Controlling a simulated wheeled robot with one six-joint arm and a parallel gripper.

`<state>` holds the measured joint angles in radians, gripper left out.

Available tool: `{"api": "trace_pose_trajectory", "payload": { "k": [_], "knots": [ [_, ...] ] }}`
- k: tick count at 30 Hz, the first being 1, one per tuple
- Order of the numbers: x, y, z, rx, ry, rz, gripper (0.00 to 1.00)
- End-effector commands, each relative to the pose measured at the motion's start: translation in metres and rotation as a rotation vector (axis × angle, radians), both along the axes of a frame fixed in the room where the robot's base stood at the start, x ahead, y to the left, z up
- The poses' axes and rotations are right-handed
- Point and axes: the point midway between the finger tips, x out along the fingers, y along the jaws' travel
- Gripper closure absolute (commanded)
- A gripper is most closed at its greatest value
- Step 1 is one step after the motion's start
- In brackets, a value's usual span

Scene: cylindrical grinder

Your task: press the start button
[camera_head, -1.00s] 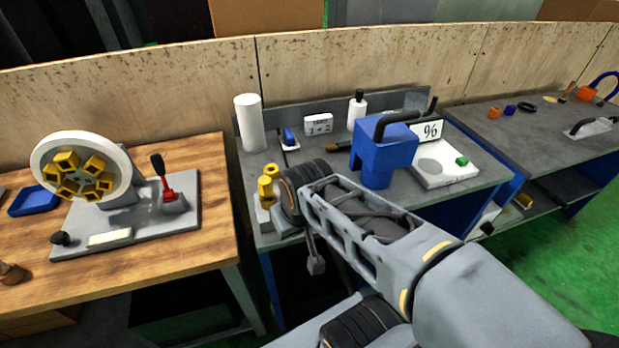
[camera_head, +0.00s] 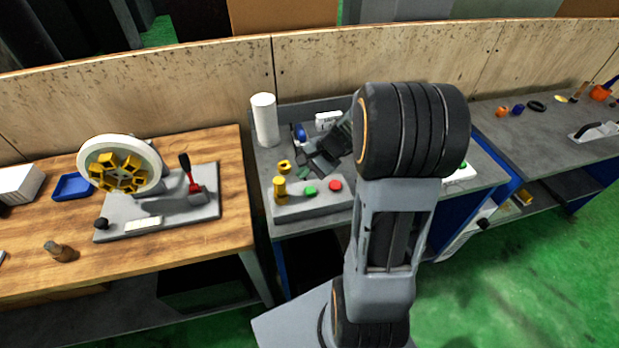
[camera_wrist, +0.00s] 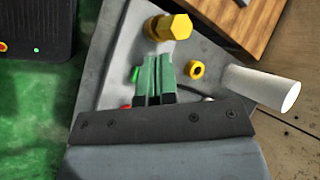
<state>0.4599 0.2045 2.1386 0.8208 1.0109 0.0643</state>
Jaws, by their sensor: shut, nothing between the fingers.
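The green button (camera_head: 310,190) sits on top of a grey control box (camera_head: 300,211) at the front of the middle bench. A red button (camera_head: 335,185) is to its right on the same box. My gripper (camera_head: 303,173) is behind the green button in the head view, angled down and left. In the wrist view, my green fingers (camera_wrist: 158,62) are closed together with nothing between them. The green button (camera_wrist: 134,73) shows just left of the fingers, and the red button (camera_wrist: 126,106) is partly hidden by the gripper body. Contact with the button cannot be made out.
A yellow knob (camera_head: 279,189) stands at the box's left end, with a yellow ring (camera_head: 284,166) behind it. A white cylinder (camera_head: 264,119) stands at the back left. My arm hides much of the bench's right side. A wooden table (camera_head: 215,237) adjoins on the left.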

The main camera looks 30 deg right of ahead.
Motion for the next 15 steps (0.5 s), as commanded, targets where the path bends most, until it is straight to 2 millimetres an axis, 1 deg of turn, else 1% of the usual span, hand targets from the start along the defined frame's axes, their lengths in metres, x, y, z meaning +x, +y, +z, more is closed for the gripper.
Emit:
{"api": "trace_pose_trajectory", "payload": {
  "k": [1, 3, 6, 9, 15],
  "knots": [
    [0.007, -0.01, 0.005, 0.047, 0.016, -0.061, 1.0],
    [0.015, -0.02, 0.003, 0.097, 0.026, -0.126, 1.0],
    [0.022, -0.03, 0.0, 0.142, 0.032, -0.186, 1.0],
    [0.025, -0.034, -0.002, 0.163, 0.034, -0.212, 1.0],
    [0.026, -0.034, -0.003, 0.166, 0.034, -0.216, 1.0]
  ]
}}
